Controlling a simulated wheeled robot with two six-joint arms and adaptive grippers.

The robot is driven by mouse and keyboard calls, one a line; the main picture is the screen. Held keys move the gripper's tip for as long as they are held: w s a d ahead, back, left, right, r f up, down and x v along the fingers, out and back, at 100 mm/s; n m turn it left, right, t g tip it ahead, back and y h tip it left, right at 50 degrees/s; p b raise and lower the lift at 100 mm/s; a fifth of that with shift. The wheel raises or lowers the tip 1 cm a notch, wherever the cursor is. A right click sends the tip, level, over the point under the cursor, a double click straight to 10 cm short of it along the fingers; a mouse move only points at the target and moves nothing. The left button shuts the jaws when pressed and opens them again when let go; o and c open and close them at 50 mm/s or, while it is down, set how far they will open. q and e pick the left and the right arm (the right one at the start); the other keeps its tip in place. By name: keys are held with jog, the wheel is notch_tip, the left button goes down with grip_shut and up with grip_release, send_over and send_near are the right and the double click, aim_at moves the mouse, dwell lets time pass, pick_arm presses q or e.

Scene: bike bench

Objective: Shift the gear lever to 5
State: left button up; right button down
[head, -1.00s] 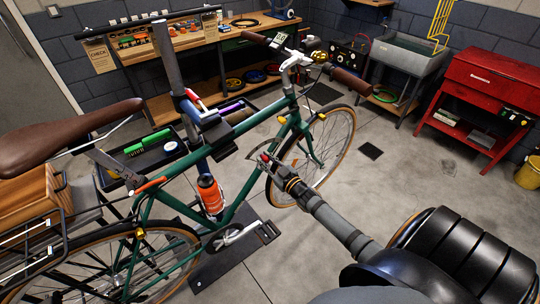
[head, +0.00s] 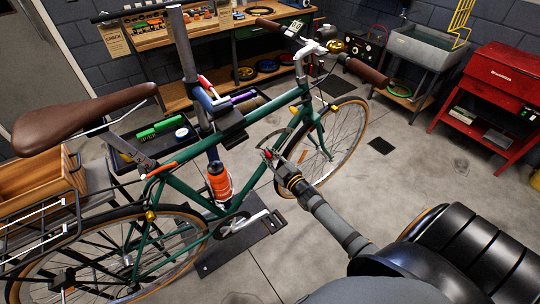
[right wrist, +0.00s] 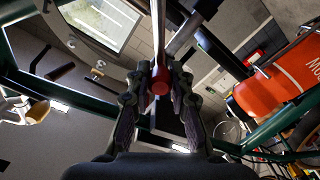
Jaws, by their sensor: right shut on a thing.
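The green bicycle (head: 180,182) stands clamped in a repair stand, its handlebar toward the back right. My right gripper (head: 270,157) reaches in from the lower right, beside the frame behind the front wheel. In the right wrist view, a red-tipped lever (right wrist: 160,82) sits between the two fingertips of my right gripper (right wrist: 160,92), which are shut on it. In the head view the fingers mostly hide the lever. No gear number can be read. My left gripper is not in view.
An orange bottle (head: 219,182) is on the frame close to my right gripper; in the wrist view it is at the right (right wrist: 285,75). The front wheel (head: 338,140) is just beyond. A red cabinet (head: 503,85) stands at the right. The floor between is clear.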

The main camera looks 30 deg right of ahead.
jog(key=c, duration=1.2)
grip_release()
jog(key=shift+o, duration=0.2)
jog(key=s, duration=1.2)
jog(key=shift+d, duration=0.45)
